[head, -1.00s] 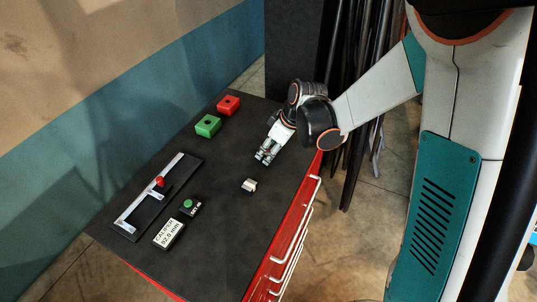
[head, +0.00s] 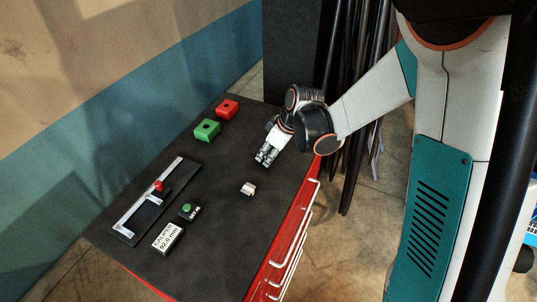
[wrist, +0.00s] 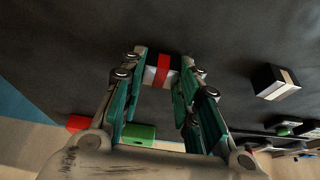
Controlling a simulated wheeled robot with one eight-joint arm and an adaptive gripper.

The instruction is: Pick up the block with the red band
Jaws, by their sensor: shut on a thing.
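The block with the red band (wrist: 162,70) is dark and white with a red stripe across its middle. It sits between the fingertips of my gripper (wrist: 160,64) in the wrist view, with a finger against each side. My gripper is shut on it. In the head view, my gripper (head: 265,158) points down over the dark tabletop (head: 225,165), and its fingers hide the block. I cannot tell whether the block still touches the table.
A second block with a pale band (wrist: 279,83) stands apart on the table; it also shows in the head view (head: 248,189). Green (head: 206,131) and red (head: 227,109) holed blocks lie at the back.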

